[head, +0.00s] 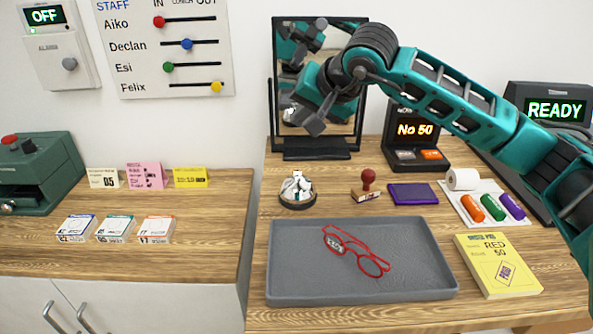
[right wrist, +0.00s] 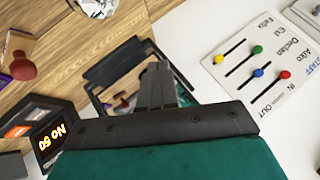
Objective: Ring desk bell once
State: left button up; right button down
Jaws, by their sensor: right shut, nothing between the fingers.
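The desk bell (head: 297,187) is a shiny silver dome on a dark round base, standing on the wooden desk behind the grey tray. Part of its silver dome shows at the top edge of the right wrist view (right wrist: 97,8). My right gripper (head: 314,124) hangs in the air above the bell and in front of the mirror, apart from the bell. Its fingers are shut with nothing between them, as the right wrist view also shows (right wrist: 158,82). My left gripper is not in view.
A grey tray (head: 290,285) holds red glasses (head: 355,250). A stamp (head: 367,187) and purple pad (head: 413,194) lie right of the bell. The framed mirror (head: 318,148) stands behind it. A "No 50" display (head: 416,135) stands to the right.

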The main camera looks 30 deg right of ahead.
jog(key=b, duration=0.3)
send_over(301, 175)
notch_tip(301, 175, down, 5)
jog(key=shift+f, duration=0.15)
notch_tip(301, 175, down, 3)
jog(key=b, duration=0.3)
jog(key=shift+f, duration=0.35)
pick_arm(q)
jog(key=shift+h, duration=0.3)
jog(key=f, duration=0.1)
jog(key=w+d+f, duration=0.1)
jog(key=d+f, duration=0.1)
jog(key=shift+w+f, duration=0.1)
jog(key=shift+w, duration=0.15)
pick_arm(e)
jog(key=shift+r, duration=0.1)
pick_arm(q)
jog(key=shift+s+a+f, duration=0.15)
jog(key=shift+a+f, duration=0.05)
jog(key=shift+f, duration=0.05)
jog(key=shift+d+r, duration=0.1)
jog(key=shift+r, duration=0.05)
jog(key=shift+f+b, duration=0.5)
jog(key=shift+b, duration=0.1)
pick_arm(e)
jog(key=shift+f, duration=0.45)
